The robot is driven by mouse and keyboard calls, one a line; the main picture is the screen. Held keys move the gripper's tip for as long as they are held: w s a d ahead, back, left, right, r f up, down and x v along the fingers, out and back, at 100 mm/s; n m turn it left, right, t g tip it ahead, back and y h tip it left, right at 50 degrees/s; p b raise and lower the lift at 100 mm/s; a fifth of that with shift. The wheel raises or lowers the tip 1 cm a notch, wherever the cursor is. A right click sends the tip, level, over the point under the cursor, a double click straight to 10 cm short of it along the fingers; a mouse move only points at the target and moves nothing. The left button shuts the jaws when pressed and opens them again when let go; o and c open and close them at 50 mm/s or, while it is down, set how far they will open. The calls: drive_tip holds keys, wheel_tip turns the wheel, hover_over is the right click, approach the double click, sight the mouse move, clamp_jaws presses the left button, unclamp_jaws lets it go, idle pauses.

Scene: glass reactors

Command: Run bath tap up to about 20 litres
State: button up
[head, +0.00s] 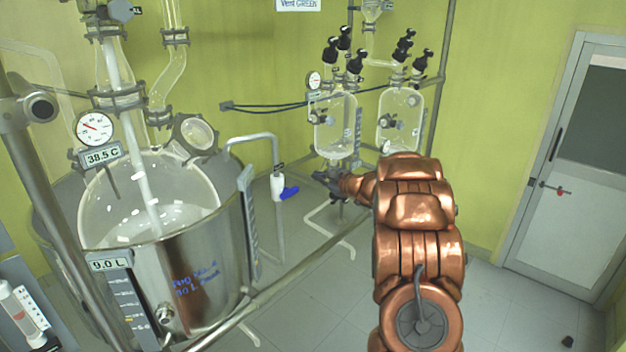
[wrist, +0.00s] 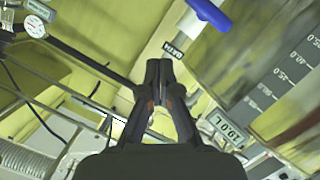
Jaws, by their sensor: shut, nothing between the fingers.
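The bath tap has a white body (head: 278,186) and a blue lever (head: 289,193) that sticks out sideways, across the upright pipe. The blue lever also shows at the top of the wrist view (wrist: 208,12), near a label reading BATH (wrist: 174,50). The steel bath (head: 200,270) surrounds a round glass vessel (head: 150,195). Its readout (head: 110,263) shows 9.0 L, its left end close behind a post; a readout in the wrist view (wrist: 229,130) looks like 19.0 L. My gripper (head: 322,177) is shut and empty, right of the lever and apart from it; its fingers (wrist: 158,68) point toward the label.
A bent pipe (head: 255,137) runs from the tap over the bath rim. Two glass vessels (head: 335,125) (head: 400,118) with black fittings stand behind my gripper. A slanting rail (head: 300,262) crosses in front. A gauge (head: 94,127) and a 38.5 C display (head: 101,155) hang above the bath.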

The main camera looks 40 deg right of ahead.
sight(292, 194)
drive_tip(key=shift+o, duration=0.8)
drive_tip(key=shift+s, duration=0.15)
drive_tip(key=shift+o, duration=0.8)
drive_tip(key=shift+f+b, duration=0.3)
drive_tip(key=shift+b, duration=0.2)
drive_tip(key=o, duration=1.2)
drive_tip(key=w+a+f+m+y+b, duration=0.1)
drive_tip(key=f+b, duration=0.1)
drive_tip(key=b, duration=0.1)
drive_tip(key=w+f+m+t+b, duration=0.1)
drive_tip(key=f+m+b, duration=0.1)
drive_tip(key=f+b, duration=0.1)
drive_tip(key=w+a+f+m+y+b, duration=0.1)
drive_tip(key=f+m+b, duration=0.1)
drive_tip(key=f+b, duration=0.1)
drive_tip(key=shift+a+f+t+y+b, duration=0.25)
drive_tip(key=shift+a+t+y+b, duration=0.05)
drive_tip(key=shift+b, duration=0.35)
drive_tip(key=o, duration=0.3)
drive_tip(key=shift+w+a+f+m, duration=0.15)
drive_tip(key=shift+a+f+m, duration=0.05)
drive_tip(key=shift+a+m, duration=0.1)
drive_tip(key=shift+o, duration=0.4)
drive_tip(key=shift+w, duration=0.15)
drive_tip(key=shift+p+x, duration=0.7)
drive_tip(key=shift+x, duration=2.95)
drive_tip(key=shift+a+r, duration=0.1)
drive_tip(key=c, duration=0.9)
